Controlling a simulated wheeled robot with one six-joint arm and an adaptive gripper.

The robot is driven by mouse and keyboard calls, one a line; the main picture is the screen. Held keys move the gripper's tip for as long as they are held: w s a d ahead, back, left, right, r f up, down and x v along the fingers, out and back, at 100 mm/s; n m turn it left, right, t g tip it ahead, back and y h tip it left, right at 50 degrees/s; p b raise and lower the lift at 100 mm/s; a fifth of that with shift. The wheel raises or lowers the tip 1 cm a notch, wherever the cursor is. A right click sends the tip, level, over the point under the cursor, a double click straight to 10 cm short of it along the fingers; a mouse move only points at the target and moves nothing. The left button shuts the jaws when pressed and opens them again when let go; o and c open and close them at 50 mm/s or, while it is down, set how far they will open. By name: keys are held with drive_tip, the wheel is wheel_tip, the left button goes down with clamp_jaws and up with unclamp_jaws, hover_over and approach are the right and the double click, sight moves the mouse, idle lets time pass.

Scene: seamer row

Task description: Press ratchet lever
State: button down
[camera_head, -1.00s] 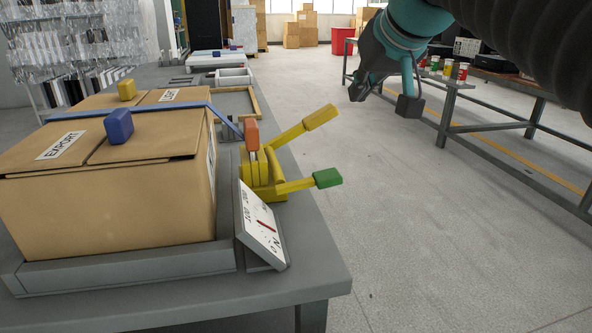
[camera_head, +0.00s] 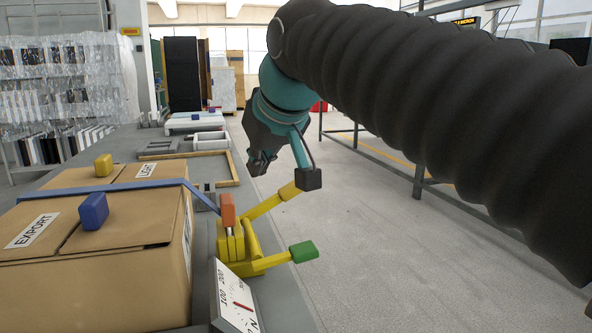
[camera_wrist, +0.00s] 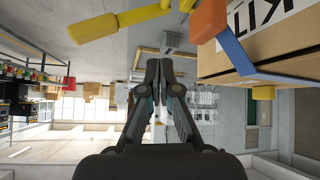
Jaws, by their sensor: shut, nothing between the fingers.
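The yellow ratchet (camera_head: 238,250) sits at the right edge of the bench beside the carton. Its long yellow lever (camera_head: 268,206) angles up to the right. A second lever with a green grip (camera_head: 303,252) sticks out lower, and an orange block (camera_head: 228,209) stands on top. My gripper (camera_head: 260,165) is shut and empty, above and beyond the yellow lever, apart from it. In the wrist view the gripper (camera_wrist: 158,65) points between the yellow lever (camera_wrist: 105,27) and the carton side. The orange block (camera_wrist: 208,18) shows at the top there.
The carton (camera_head: 95,275) carries a blue strap (camera_head: 120,188), a blue block (camera_head: 93,211) and a yellow block (camera_head: 103,165). A dial plate (camera_head: 236,300) leans at the front. Open floor (camera_head: 370,270) lies right of the bench.

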drive_tip(key=r+t+h, duration=0.1)
drive_tip(key=d+r+t+h, duration=0.1)
drive_tip(key=r+h, duration=0.1)
drive_tip(key=d+r+m+h+p, duration=0.1)
drive_tip(key=r+h, duration=0.1)
drive_tip(key=shift+w+r+t, duration=0.15)
drive_tip(key=shift+t, duration=0.25)
drive_tip(key=shift+w, duration=0.1)
hover_over(292, 188)
drive_tip(key=s+a, duration=0.1)
drive_tip(key=a, duration=0.1)
wheel_tip(292, 188, down, 6)
drive_tip(key=shift+w+d+f+b, duration=0.2)
drive_tip(key=shift+d+f+b, duration=0.15)
drive_tip(key=shift+f, duration=0.2)
drive_tip(key=shift+w+d+f+b, duration=0.15)
drive_tip(key=shift+d+f+b, duration=0.15)
drive_tip(key=shift+f, duration=0.25)
drive_tip(key=shift+w+d+f, duration=0.1)
drive_tip(key=shift+d+f, duration=0.1)
drive_tip(key=shift+f, duration=0.25)
drive_tip(key=shift+w+d+f, duration=0.1)
drive_tip(key=shift+d+f, duration=0.05)
drive_tip(key=shift+f, duration=0.25)
drive_tip(key=shift+d, duration=0.15)
